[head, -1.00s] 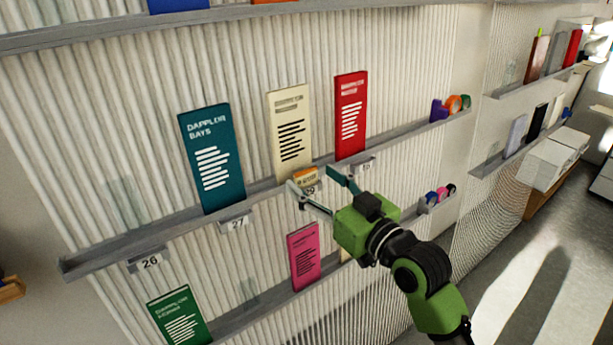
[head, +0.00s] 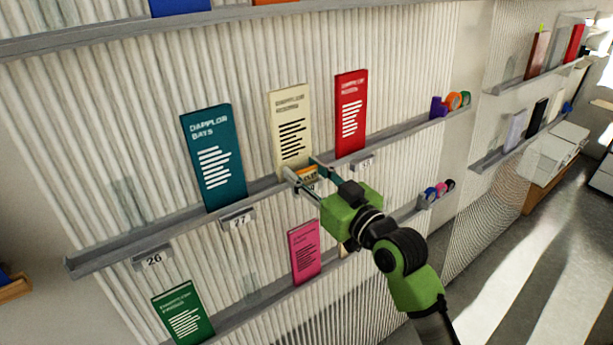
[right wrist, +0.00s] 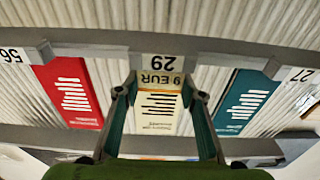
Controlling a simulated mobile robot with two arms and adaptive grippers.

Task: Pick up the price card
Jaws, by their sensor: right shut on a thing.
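The price card (head: 307,175) is small, with an orange part, and stands at the front of the middle shelf, before the cream booklet (head: 290,125). In the right wrist view the card (right wrist: 161,79) reads "9 EUR", beside the shelf label "29" (right wrist: 163,63). My right gripper (head: 302,168) has one finger at each side of the card and is shut on it; the fingers (right wrist: 160,88) also show in the right wrist view. The card is still at the shelf. Its lower part is partly hidden by the fingers in the head view. My left gripper is not in view.
A teal booklet (head: 214,160) stands left of the cream one and a red booklet (head: 350,112) right of it. A pink booklet (head: 304,252) and a green one (head: 183,312) are on the shelf below. Shelf rails (head: 110,257) run close under the gripper.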

